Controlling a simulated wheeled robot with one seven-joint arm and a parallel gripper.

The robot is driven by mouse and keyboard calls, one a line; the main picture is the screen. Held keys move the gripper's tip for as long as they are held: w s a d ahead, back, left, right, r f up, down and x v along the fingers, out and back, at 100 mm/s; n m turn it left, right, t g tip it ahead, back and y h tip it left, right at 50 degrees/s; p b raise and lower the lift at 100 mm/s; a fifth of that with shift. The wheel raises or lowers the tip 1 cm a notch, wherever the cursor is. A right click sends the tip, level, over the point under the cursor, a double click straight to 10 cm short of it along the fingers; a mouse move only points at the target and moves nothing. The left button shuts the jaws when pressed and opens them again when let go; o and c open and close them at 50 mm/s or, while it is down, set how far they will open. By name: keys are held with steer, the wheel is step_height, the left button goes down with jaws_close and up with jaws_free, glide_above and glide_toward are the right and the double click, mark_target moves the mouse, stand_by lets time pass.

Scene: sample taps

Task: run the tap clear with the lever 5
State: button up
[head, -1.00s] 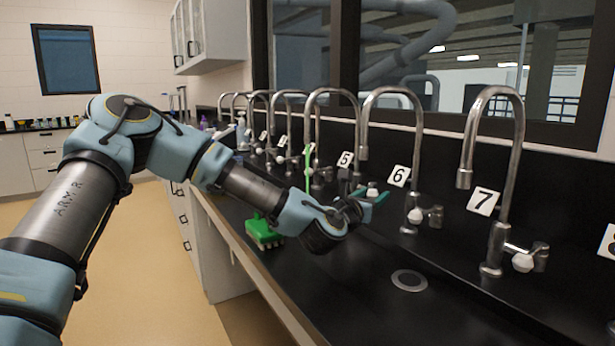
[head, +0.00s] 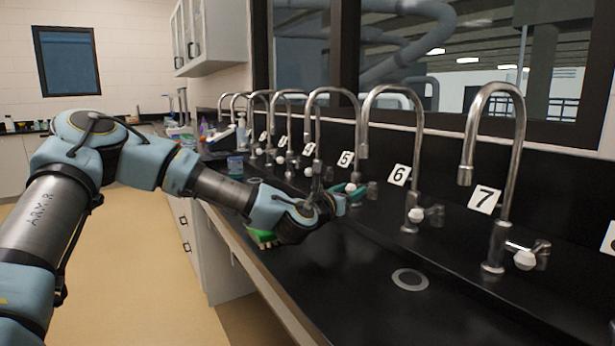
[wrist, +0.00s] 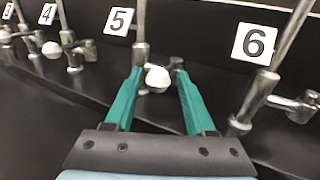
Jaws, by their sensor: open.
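Tap 5 (head: 359,125) is a chrome gooseneck behind the black bench, with a "5" label (head: 346,159) beside its column. The label also shows in the wrist view (wrist: 118,21). Its lever, with a white round knob (wrist: 157,77), sits low at the column's foot. My gripper (head: 352,194) is at this lever. In the wrist view its teal fingers (wrist: 158,80) are open, one on each side of the knob, with gaps showing between knob and fingers. The sink spot under tap 5's spout is hidden by my wrist in the head view.
Tap 6 (head: 419,130) and its lever (head: 417,215) stand close to the right, tap 7 (head: 518,130) beyond. Tap 4's lever (wrist: 52,50) is to the left. A drain (head: 410,279) is in the clear front bench.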

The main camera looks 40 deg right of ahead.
steer(key=v, duration=0.6)
steer(key=shift+a, duration=0.3)
steer(key=shift+s+r, duration=0.1)
